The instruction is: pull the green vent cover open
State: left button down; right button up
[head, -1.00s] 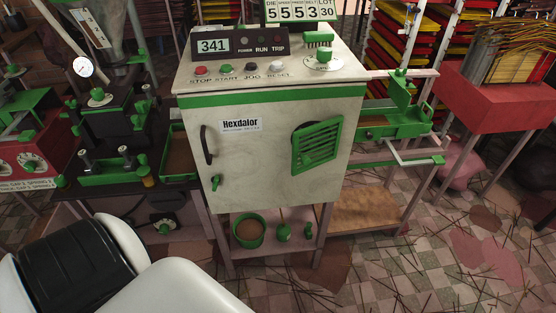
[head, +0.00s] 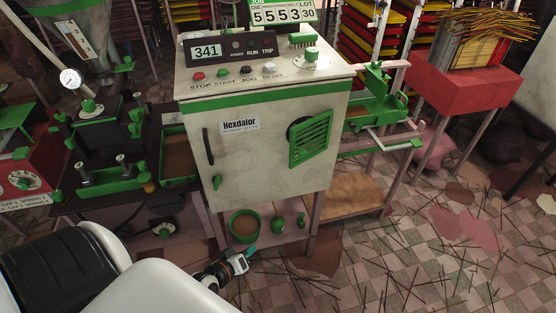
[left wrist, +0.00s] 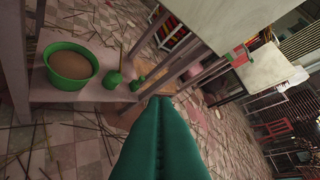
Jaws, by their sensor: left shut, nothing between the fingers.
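The green vent cover (head: 312,139) is a slatted square on the front of the pale Hexdalor cabinet (head: 255,165), at the right in the head view. It stands tilted away from the panel, with a dark round opening (head: 293,128) showing at its upper left. My left gripper (head: 250,253) is low in front of the cabinet's lower shelf, below and left of the cover and apart from it. Its teal fingers are shut and empty; they also fill the lower middle of the left wrist view (left wrist: 161,105). I cannot make out the cover in that view. My right gripper is out of view.
A green bowl (head: 245,228) and small green-topped items (head: 278,223) stand on the lower shelf, close to my left gripper. A green tray bracket (head: 385,105) juts out on the cabinet's right. Thin sticks litter the open tiled floor (head: 400,240).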

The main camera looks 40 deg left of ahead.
pick_arm(q)
jog(key=w+r+n+t+p, duration=0.1)
jog(key=w+r+n+t, duration=0.25)
jog(key=r, duration=0.95)
jog(key=w+r+n+t+p, duration=0.15)
jog(key=r+n, duration=0.35)
jog(key=r, duration=0.8)
jog(key=w, duration=1)
jog(key=shift+w+d+f+p, duration=0.15)
jog(key=shift+w+d+p, duration=0.05)
jog(key=shift+d+p, duration=0.1)
jog(key=shift+y, duration=0.3)
